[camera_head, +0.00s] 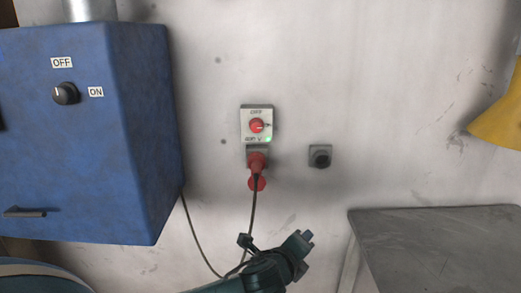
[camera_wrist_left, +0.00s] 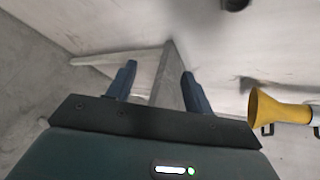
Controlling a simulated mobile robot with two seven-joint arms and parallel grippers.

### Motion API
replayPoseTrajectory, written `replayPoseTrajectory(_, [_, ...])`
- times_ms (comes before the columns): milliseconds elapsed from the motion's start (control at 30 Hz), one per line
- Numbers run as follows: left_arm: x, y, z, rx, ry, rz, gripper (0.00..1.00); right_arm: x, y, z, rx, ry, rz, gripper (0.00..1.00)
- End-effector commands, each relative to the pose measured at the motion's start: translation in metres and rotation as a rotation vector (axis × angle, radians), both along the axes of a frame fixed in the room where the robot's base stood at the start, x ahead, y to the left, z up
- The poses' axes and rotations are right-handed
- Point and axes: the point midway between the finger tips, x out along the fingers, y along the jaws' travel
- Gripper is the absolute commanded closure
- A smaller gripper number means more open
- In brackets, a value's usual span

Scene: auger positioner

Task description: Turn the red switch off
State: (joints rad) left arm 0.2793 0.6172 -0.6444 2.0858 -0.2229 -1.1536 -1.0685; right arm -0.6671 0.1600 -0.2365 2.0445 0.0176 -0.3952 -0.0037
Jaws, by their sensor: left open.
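The red switch (camera_head: 257,125) is a round red knob on a grey box on the wall, with an "OFF" label above it. A small green light glows at the box's lower right. A red plug (camera_head: 257,162) with a black cable sits in the socket just below. My left gripper (camera_head: 303,238) is below and to the right of the switch, apart from it, open and empty. In the left wrist view its two fingers (camera_wrist_left: 158,75) are spread, with a grey surface beyond, and the red switch is not in that view. My right gripper is not in view.
A blue cabinet (camera_head: 95,160) with a black OFF/ON knob (camera_head: 66,93) juts out at the left. A small grey socket (camera_head: 320,156) is right of the switch. A grey table (camera_head: 440,245) stands lower right. A yellow horn-shaped object (camera_wrist_left: 275,108) shows at right.

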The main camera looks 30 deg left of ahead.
Motion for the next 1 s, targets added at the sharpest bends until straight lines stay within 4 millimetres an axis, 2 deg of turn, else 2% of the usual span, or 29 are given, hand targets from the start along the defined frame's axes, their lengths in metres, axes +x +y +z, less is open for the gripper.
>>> replayPoseTrajectory(33, [0.016,0.02,0.037,0.183,-0.05,0.008,0.48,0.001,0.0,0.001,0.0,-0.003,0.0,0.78])
replayPoseTrajectory(100, [0.027,0.045,0.077,0.411,-0.085,0.04,0.48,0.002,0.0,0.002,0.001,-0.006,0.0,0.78])
replayPoseTrajectory(200, [0.033,0.077,0.129,0.672,-0.105,0.112,0.48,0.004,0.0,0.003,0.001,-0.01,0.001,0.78])
replayPoseTrajectory(300, [0.032,0.101,0.166,0.85,-0.099,0.182,0.48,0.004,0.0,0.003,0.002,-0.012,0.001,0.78])
replayPoseTrajectory(400, [0.029,0.115,0.189,0.951,-0.088,0.232,0.48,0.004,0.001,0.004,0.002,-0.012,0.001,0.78])
replayPoseTrajectory(533, [0.03,0.125,0.2,1.0,-0.078,0.258,0.48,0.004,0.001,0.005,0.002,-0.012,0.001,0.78])
replayPoseTrajectory(667, [0.043,0.134,0.201,1.002,-0.074,0.262,0.48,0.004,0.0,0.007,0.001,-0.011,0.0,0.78])
replayPoseTrajectory(1000, [0.103,0.173,0.201,0.997,-0.076,0.258,0.48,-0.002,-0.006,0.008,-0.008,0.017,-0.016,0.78])
